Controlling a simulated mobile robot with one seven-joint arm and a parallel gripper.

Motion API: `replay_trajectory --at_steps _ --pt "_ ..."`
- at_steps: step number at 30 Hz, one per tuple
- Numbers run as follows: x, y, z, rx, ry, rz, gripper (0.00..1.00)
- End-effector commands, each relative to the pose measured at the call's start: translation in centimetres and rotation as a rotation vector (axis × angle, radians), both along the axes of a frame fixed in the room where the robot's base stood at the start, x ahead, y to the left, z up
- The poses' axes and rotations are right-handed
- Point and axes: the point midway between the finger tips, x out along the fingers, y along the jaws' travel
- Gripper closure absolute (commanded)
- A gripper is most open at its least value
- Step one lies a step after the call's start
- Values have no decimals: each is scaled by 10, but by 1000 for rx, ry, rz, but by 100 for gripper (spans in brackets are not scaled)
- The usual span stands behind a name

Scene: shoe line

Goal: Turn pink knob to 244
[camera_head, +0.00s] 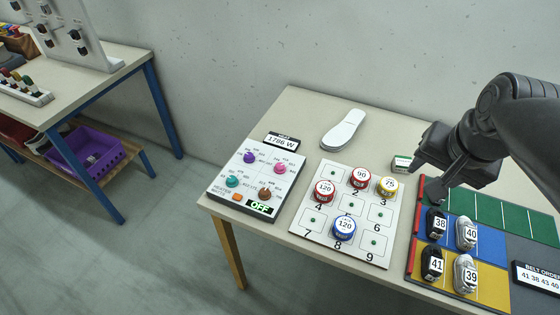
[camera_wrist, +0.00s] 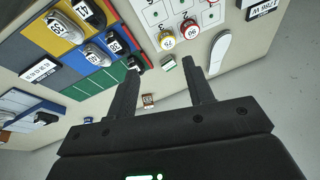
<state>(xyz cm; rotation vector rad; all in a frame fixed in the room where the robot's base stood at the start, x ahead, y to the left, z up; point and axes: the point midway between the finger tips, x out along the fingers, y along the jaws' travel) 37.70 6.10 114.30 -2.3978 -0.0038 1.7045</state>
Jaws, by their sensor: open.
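The pink knob (camera_head: 280,168) sits at the upper right of the white control panel (camera_head: 222,195) in the head view, with small markings around it too small to read. A purple knob (camera_head: 249,157), a teal knob (camera_head: 232,181) and a brown knob (camera_head: 265,194) share the panel. My gripper (camera_head: 424,184) is far to the right of the pink knob, above the table near the coloured mat. In the wrist view my gripper (camera_wrist: 160,64) has its two fingers apart with nothing held between them. The pink knob is out of the wrist view.
A display reading 1786 W (camera_head: 281,140) stands behind the panel.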

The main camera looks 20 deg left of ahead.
Motion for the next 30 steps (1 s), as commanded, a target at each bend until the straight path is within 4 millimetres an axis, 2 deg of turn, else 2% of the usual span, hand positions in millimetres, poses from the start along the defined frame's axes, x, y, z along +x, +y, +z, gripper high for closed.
replay_trajectory --at_steps 1,6,11,15,21,24,27,30 --pt "14 14 -1 14 29 -7 52" --pt "54 60 -7 50 115 -69 52" --pt "86 111 -22 62 192 -129 52" --pt "108 161 -41 54 250 -185 52" --pt "126 240 -78 20 316 -263 52" --pt "129 278 -100 -4 338 -301 52" --pt "128 310 -119 -25 351 -333 52" --pt "125 333 -133 -41 358 -357 52"
